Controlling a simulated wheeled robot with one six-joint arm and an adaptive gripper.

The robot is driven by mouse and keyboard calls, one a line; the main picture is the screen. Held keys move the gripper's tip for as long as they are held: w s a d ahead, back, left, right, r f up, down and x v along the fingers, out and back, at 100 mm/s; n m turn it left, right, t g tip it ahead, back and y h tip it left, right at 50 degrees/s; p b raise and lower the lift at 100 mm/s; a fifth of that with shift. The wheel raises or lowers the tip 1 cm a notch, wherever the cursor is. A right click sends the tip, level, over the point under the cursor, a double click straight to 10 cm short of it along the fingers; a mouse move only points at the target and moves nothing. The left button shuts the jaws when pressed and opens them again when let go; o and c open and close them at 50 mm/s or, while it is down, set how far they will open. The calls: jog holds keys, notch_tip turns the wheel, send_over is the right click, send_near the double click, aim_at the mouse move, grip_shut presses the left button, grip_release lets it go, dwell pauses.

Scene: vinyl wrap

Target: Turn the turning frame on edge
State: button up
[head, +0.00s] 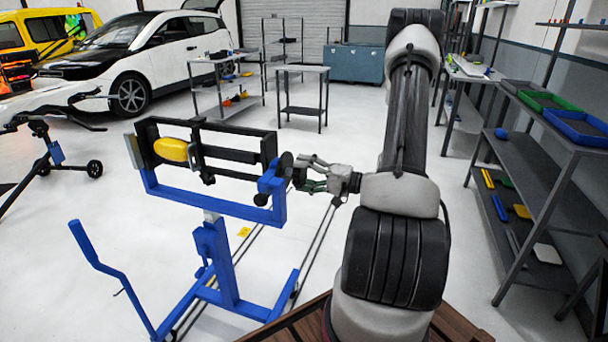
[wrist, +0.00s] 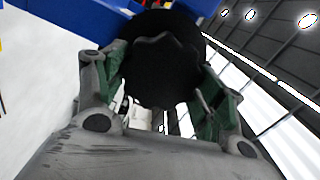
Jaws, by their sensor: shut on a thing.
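The turning frame is a black rectangular frame (head: 235,127) held in a blue stand (head: 218,262) with a post and wheeled base. It stands close to upright in the head view, with a yellow rounded piece (head: 171,150) clamped inside on the left. A black round knob (head: 284,170) sits at its right end. My gripper (head: 300,174) reaches this knob from the right. In the wrist view the dark scalloped knob (wrist: 160,65) lies between my two fingers (wrist: 160,85), and the gripper is shut on it. Part of the knob is hidden by the fingers.
Shelves with blue and green trays (head: 578,127) stand at the right. A white car (head: 150,50), a grey shelf rack (head: 226,88) and a small table (head: 303,90) stand behind. A blue handle (head: 105,270) sticks up at the stand's left. Open floor lies around the stand.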

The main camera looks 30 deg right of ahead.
jog(key=shift+f, duration=0.1)
dwell(0.3)
jog(key=o, duration=1.4)
jog(key=shift+o, duration=0.2)
jog(key=v, duration=1.2)
